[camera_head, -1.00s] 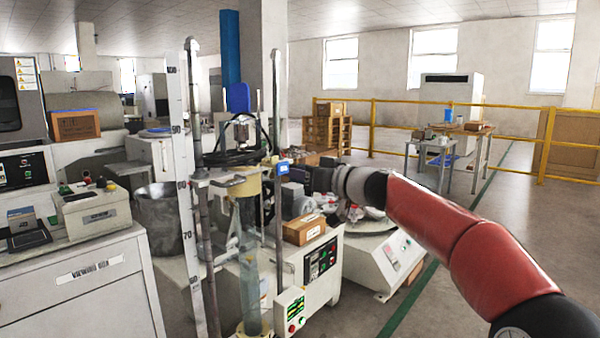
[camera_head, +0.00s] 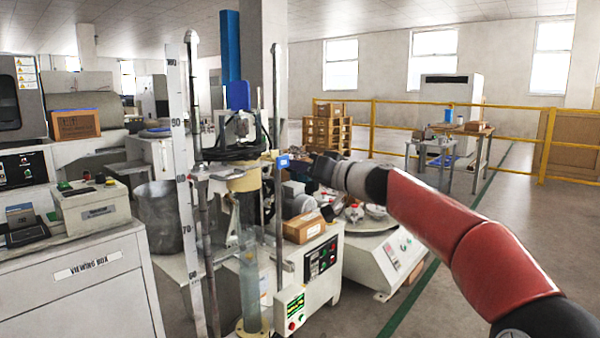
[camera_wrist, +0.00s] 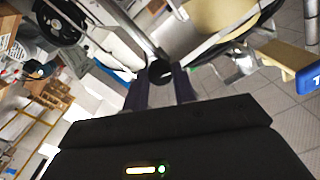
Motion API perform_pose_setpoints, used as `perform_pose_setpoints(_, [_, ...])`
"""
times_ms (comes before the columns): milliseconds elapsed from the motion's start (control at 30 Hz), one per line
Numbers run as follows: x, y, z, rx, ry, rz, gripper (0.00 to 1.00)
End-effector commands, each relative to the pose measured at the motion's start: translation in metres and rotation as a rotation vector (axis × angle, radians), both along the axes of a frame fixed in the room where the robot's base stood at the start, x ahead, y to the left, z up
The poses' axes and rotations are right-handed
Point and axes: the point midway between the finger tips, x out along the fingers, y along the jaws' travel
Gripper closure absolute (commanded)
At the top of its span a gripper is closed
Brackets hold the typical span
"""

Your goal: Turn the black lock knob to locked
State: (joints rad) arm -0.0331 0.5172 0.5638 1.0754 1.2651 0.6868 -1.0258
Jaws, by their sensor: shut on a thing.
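The black lock knob (camera_wrist: 160,72) is a small round dark piece on a metal bar, in the middle of the wrist view. My gripper (camera_wrist: 164,88) has its two dark fingers around it, shut on the knob. In the head view my gripper (camera_head: 318,168) reaches from the right to the tall tube tester (camera_head: 249,255), beside a small blue part (camera_head: 283,160). The knob cannot be made out there. Whether it stands at locked or unlocked cannot be read.
A white ruled scale (camera_head: 181,165) and vertical rods stand left of the tube. A cardboard box (camera_head: 303,228) sits on the machine below my gripper. In the wrist view a blue tag (camera_wrist: 310,78) is at the right. Open floor lies at the right.

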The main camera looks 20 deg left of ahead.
Motion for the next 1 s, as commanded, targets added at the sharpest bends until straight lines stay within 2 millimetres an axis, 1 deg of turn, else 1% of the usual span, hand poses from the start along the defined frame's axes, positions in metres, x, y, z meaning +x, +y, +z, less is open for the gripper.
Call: perform_pose_setpoints(1000, [-0.0001,-0.0004,-0.0003,0.365,0.882,-0.001,0.96])
